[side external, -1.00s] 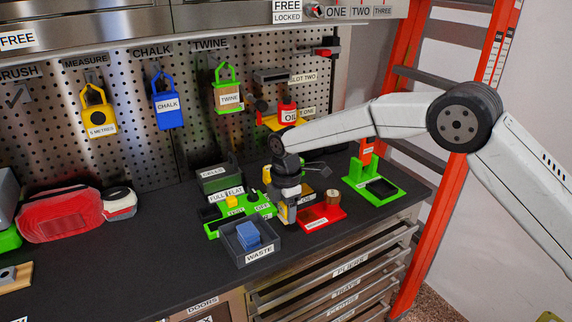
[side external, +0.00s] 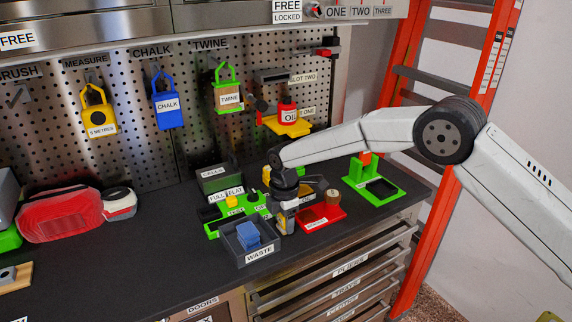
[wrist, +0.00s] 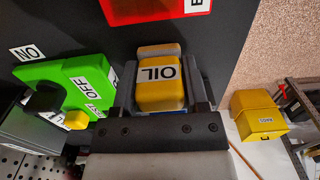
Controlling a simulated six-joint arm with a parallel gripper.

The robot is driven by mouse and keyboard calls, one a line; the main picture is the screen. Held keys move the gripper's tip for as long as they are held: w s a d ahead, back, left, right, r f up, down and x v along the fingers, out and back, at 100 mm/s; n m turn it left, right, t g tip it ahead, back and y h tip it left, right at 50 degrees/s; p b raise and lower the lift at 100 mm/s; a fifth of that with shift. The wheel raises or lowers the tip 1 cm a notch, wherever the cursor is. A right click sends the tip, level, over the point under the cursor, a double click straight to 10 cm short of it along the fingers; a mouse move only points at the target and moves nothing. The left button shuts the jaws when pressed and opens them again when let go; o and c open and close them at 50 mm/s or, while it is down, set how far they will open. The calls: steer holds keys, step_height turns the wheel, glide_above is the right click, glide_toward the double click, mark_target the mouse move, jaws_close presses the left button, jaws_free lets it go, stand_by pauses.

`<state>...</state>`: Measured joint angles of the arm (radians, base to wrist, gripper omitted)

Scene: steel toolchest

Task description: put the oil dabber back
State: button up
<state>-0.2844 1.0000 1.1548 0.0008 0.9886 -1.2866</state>
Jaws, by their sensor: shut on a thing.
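The oil dabber (wrist: 160,92) is a yellow block with a white OIL label. In the wrist view it sits between the two dark fingers of my gripper (wrist: 163,72), which is shut on it. A tan strip shows just beyond its far end. In the side view my gripper (side external: 285,222) points down at the bench, between the grey WASTE tray (side external: 262,258) and the red tray (side external: 320,217). The dabber is mostly hidden there, and I cannot tell whether it touches the bench. A bottle labelled OIL (side external: 289,115) stands on a yellow pegboard shelf (side external: 292,128).
A green plate (wrist: 72,82) with ON and OFF labels lies close beside my gripper. A green stand (side external: 375,188) is at the right of the bench. The bench front edge, with drawers (side external: 345,268) below, is near. Open bench (side external: 150,255) lies to the left.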

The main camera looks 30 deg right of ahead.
steer(key=shift+f, duration=0.15)
steer(key=o, duration=1.1)
step_height(320, 180, up, 12)
steer(key=shift+r, duration=0.2)
stand_by(0.4)
steer(key=shift+s+d+m, duration=0.25)
steer(key=shift+d+m, duration=0.15)
steer(key=shift+d, duration=0.05)
steer(key=s+d+f+m+t, duration=0.1)
steer(key=s+d+m, duration=0.4)
steer(key=s, duration=0.4)
steer(key=s+d+f+m, duration=0.2)
steer(key=s+d+m, duration=0.3)
steer(key=s, duration=0.4)
steer(key=s+d+f+m+t, duration=0.1)
steer(key=s+d+f+m, duration=0.1)
steer(key=s+d+m, duration=0.3)
steer(key=shift+s+d+f+m+t, duration=0.15)
steer(key=shift+s+m, duration=0.4)
steer(key=shift+s, duration=0.55)
steer(key=shift+s+d+m+t, duration=0.15)
steer(key=shift+s+m, duration=0.4)
steer(key=shift+s, duration=0.55)
